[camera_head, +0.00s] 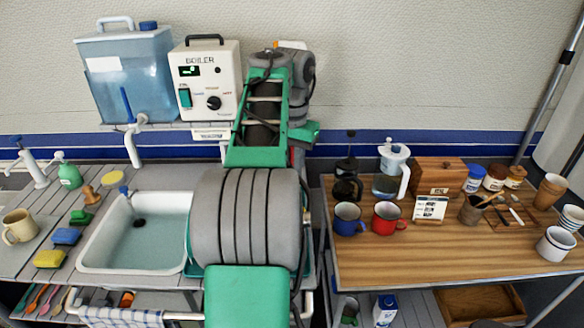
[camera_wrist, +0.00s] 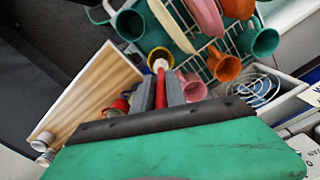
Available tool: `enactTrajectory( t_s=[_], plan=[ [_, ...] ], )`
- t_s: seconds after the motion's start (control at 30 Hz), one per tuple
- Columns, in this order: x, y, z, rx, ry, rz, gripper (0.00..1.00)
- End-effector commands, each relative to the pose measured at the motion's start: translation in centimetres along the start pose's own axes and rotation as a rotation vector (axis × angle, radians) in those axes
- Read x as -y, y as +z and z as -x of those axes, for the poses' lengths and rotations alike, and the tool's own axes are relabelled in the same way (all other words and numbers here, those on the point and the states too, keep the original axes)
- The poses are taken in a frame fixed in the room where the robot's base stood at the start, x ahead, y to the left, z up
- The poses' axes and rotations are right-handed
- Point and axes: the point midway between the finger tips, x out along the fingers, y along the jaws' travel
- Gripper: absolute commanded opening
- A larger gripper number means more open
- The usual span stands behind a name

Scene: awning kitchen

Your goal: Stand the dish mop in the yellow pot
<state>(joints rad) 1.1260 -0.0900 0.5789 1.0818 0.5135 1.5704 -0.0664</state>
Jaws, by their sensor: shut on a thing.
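In the wrist view my gripper (camera_wrist: 160,84) is shut on a thin red piece (camera_wrist: 160,91), which I take to be the dish mop's handle. Just beyond the fingertips is a small round yellow-rimmed thing (camera_wrist: 158,54), perhaps the yellow pot. I cannot tell whether the held piece is inside it, touching it or apart. In the head view my arm hides my gripper, and neither mop nor pot can be made out.
The head view shows the sink (camera_head: 140,232), boiler (camera_head: 208,78) and wooden table (camera_head: 420,255).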

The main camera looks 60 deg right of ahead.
Motion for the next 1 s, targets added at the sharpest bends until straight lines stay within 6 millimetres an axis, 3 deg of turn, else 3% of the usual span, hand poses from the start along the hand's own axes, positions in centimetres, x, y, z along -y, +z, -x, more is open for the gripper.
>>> enactTrajectory(
  t_s=[0.03, 0.6, 1.0],
  plan=[
    [0.0, 0.0, -1.0, 0.000, 0.000, 0.000, 0.00],
    [-0.1, 0.0, -6.1, 0.000, 0.000, -0.001, 0.00],
    [-0.1, -0.1, -6.8, -0.001, 0.000, -0.001, 0.00]
  ],
)
